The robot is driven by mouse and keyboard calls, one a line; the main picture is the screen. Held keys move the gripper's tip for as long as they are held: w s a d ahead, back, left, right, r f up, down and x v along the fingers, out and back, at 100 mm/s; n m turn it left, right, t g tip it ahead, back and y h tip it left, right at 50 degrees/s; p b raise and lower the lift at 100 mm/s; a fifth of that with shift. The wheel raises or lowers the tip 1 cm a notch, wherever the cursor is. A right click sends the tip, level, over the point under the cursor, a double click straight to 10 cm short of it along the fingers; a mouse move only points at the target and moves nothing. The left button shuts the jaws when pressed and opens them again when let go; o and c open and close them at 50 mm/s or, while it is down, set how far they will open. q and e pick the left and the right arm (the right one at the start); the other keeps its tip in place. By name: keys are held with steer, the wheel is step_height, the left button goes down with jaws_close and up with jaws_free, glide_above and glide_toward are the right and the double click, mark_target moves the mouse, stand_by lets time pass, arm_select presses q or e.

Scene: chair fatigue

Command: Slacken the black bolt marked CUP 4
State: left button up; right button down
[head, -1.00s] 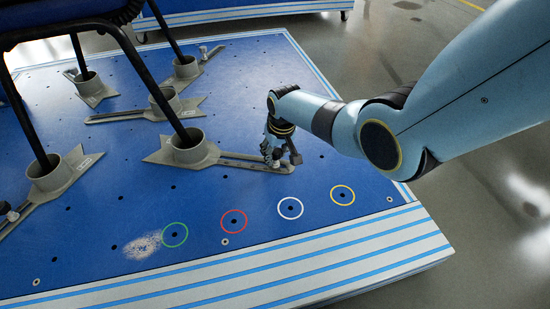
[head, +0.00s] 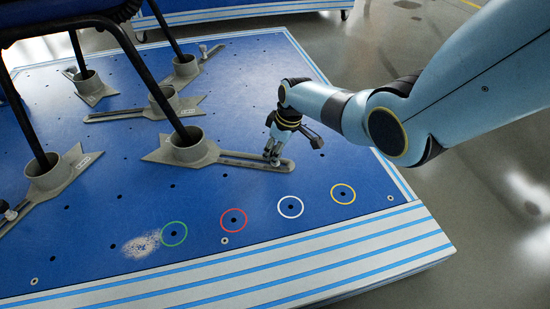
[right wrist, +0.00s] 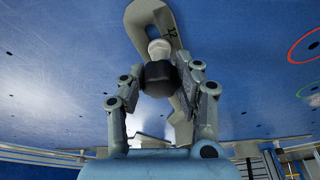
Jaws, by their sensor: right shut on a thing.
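A grey cup (head: 188,148) stands on the blue board around a black chair leg. Its slotted grey arm (head: 235,158) reaches right, and my right gripper (head: 272,158) is at that arm's outer end. In the right wrist view, the fingers of my right gripper (right wrist: 158,82) are closed around a black bolt head (right wrist: 160,74). A pale round piece (right wrist: 159,48) sits beside the bolt, over the slotted arm (right wrist: 148,14). The fingers mostly hide the bolt in the head view. I cannot read a CUP 4 mark. My left gripper is out of view.
The blue board (head: 110,235) has several holes and green, red, white (head: 291,207) and yellow (head: 343,194) rings in front of the gripper. More grey cups (head: 53,172) with black chair legs (head: 25,120) stand at left. The board right of the gripper is mostly clear.

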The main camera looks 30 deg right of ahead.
steer(key=shift+n, duration=0.5)
steer(key=shift+f+n+g+y+b, duration=0.25)
steer(key=shift+n+y+b, duration=0.2)
steer(key=shift+n, duration=0.75)
steer(key=shift+r+n, duration=0.2)
steer(key=shift+n, duration=0.6)
steer(key=c, duration=0.9)
jaws_free()
